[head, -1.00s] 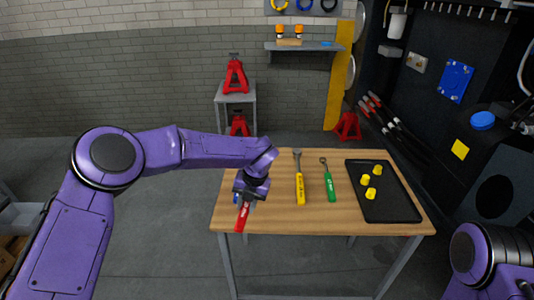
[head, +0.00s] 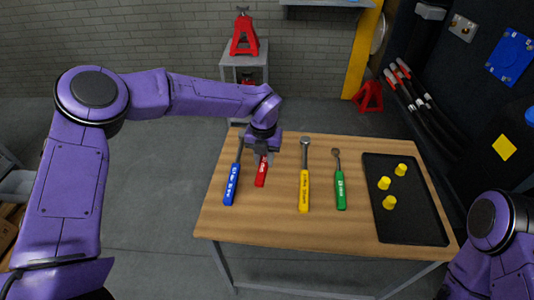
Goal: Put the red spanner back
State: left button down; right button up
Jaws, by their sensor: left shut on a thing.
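The red spanner (head: 261,174) is at the left part of the wooden table, between the blue tool and the yellow tool. Its red handle points toward the front; its head is hidden behind my gripper. My left gripper (head: 263,157) is shut on the red spanner, with the fingers around its far end. I cannot tell whether the spanner touches the table top. My right arm shows at the lower right, but its gripper is out of view.
The table (head: 270,222) also holds a blue-handled tool (head: 232,184), a yellow-handled tool (head: 303,190), a green-handled tool (head: 340,190) and a black tray (head: 411,228) with yellow pieces (head: 389,202). Bare wood lies in front of the tools.

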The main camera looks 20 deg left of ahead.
pick_arm(q)
jog(key=shift+s+r, duration=0.4)
jog(key=shift+s, duration=0.25)
jog(key=f, duration=0.1)
jog(key=w+f+b, duration=0.1)
jog(key=f, duration=0.1)
jog(key=f+b, duration=0.1)
jog(key=shift+w+f, duration=0.3)
jog(key=shift+w, duration=0.05)
jog(key=shift+s+f+b, duration=0.2)
jog(key=shift+f+b, duration=0.1)
jog(key=shift+b, duration=0.2)
jog(key=shift+w+f+b, duration=0.1)
jog(key=shift+f+b, duration=1.05)
jog(key=shift+f, duration=0.7)
pick_arm(e)
jog(key=f, duration=0.5)
jog(key=shift+s, duration=0.3)
pick_arm(q)
jog(key=shift+r, duration=0.1)
jog(key=c, duration=0.8)
grip_release()
jog(key=r, duration=0.5)
jog(key=r+b, duration=0.1)
jog(key=r, duration=0.4)
jog(key=shift+s+r, duration=0.2)
jog(key=shift+r, duration=0.05)
pick_arm(e)
jog(key=shift+f, duration=0.65)
